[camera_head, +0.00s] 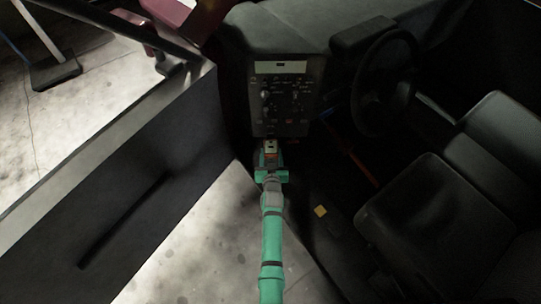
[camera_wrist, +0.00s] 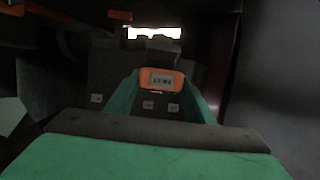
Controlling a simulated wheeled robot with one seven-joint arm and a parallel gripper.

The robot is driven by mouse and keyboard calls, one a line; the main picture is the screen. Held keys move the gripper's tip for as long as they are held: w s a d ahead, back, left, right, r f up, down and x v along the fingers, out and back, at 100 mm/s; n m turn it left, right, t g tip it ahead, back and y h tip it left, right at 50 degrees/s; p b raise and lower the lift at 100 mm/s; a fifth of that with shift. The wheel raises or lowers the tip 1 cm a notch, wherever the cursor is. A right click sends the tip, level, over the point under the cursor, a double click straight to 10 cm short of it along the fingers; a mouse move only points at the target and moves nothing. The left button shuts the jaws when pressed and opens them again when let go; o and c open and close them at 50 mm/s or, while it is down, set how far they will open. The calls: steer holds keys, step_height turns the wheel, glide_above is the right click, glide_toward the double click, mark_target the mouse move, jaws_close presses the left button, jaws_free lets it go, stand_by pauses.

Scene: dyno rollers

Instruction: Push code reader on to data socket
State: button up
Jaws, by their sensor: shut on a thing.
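The code reader (camera_wrist: 161,80), orange with a small grey display, sits between the green fingers of my gripper (camera_wrist: 160,98) in the wrist view. My gripper (camera_head: 270,160) is shut on it. I cannot make out the data socket for certain; the area under the dashboard is dark and partly hidden by the reader. Whether the reader touches the socket cannot be told.
The dashboard panel (camera_head: 283,104) with knobs is directly above my gripper. The steering wheel (camera_head: 384,83) and dark seats (camera_head: 430,215) are to the right. An open door (camera_head: 125,190) is at left. A bright slit (camera_wrist: 153,32) shows beyond the reader.

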steer(key=shift+w, duration=0.4)
steer(key=o, duration=1.2)
steer(key=shift+c, duration=0.2)
steer(key=shift+s, duration=0.15)
steer(key=shift+s, duration=0.25)
steer(key=v, duration=1)
steer(key=shift+r, duration=0.2)
